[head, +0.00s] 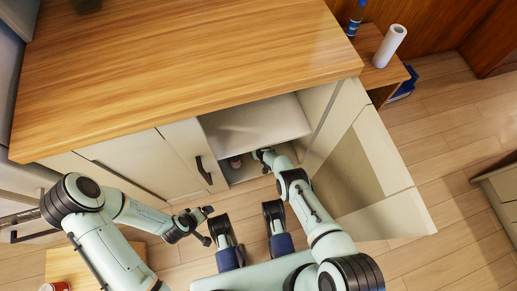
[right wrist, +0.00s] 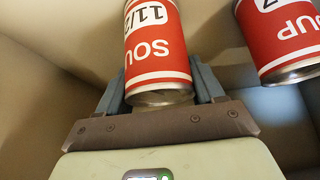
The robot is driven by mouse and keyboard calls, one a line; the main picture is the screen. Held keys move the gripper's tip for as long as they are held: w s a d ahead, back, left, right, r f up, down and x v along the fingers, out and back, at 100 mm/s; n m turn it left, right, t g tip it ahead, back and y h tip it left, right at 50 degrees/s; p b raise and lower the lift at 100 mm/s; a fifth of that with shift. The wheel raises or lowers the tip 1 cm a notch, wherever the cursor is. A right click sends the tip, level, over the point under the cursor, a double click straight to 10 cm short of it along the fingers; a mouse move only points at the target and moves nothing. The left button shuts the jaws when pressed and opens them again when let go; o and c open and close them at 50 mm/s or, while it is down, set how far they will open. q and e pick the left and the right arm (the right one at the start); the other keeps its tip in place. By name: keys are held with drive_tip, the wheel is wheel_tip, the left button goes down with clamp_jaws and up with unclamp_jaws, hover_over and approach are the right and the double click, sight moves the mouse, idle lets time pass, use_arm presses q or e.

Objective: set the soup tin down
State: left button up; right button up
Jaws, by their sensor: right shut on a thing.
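In the right wrist view my right gripper (right wrist: 160,88) is shut on a red and white soup tin (right wrist: 157,45), with a finger on each side of it. A second red and white soup tin (right wrist: 282,38) stands apart to the right. In the head view my right gripper (head: 264,155) is inside the open cabinet (head: 255,122), and its held tin is hard to make out. A small reddish thing (head: 235,162) shows inside, to its left. My left gripper (head: 207,226) is open and empty, in front of the cabinet. Whether the held tin touches a surface is unclear.
The cabinet's open door (head: 372,165) stands to the right of my right arm. The wooden counter (head: 190,60) overhangs the opening. A side table (head: 372,50) with a paper roll (head: 390,46) and a bottle (head: 355,18) is at the back right. A red can (head: 60,287) sits at lower left.

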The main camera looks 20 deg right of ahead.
use_arm(q)
drive_tip(key=shift+f, duration=0.2)
use_arm(e)
drive_tip(key=shift+f, duration=0.25)
drive_tip(key=o, duration=1.4)
